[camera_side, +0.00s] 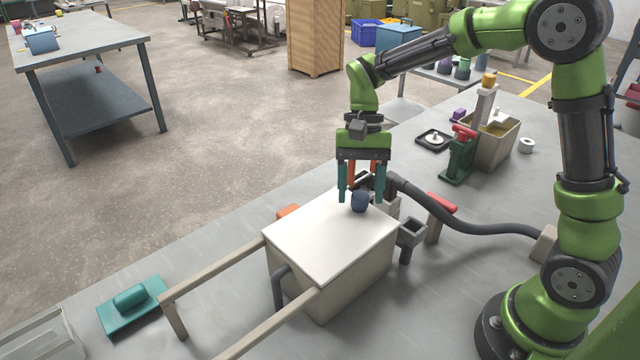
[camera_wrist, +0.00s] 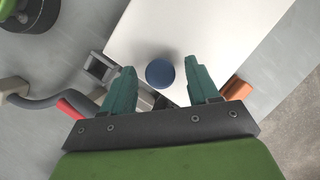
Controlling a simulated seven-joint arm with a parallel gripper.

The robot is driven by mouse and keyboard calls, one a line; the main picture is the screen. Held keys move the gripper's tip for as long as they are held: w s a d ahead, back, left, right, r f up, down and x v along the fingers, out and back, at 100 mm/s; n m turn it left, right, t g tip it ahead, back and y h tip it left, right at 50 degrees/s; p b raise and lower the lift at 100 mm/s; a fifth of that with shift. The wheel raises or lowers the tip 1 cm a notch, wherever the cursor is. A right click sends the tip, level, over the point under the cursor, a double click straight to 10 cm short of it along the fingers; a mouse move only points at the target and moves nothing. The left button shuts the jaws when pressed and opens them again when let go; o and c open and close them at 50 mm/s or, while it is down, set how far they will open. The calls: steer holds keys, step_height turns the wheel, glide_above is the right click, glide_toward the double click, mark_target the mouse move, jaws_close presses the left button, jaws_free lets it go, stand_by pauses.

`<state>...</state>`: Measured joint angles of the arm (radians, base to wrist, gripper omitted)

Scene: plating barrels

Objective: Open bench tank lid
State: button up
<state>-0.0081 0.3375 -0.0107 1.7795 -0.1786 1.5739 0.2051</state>
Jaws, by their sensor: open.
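The bench tank (camera_side: 335,285) is a beige box on the grey bench. Its flat white lid (camera_side: 325,237) lies closed on top, and the lid also fills the middle of the wrist view (camera_wrist: 200,35). A dark blue round knob (camera_side: 360,202) stands on the lid near its far edge. My gripper (camera_side: 362,198) points down over that far part of the lid. Its two teal fingers are open, one on each side of the knob in the side view. I see no clear contact.
Two rails (camera_side: 215,270) run from the tank toward the lower left. A teal-handled float (camera_side: 131,300) lies at left. A green press (camera_side: 460,155) stands farther back.

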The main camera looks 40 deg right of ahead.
steer(key=shift+c, duration=0.2)
jaws_close()
steer(key=a, duration=1.8)
steer(key=shift+a+r, duration=0.1)
steer(key=shift+a, duration=0.15)
steer(key=shift+o, duration=0.2)
jaws_free()
steer(key=v, duration=1.6)
steer(key=shift+d+r, duration=0.15)
steer(key=shift+r, duration=0.2)
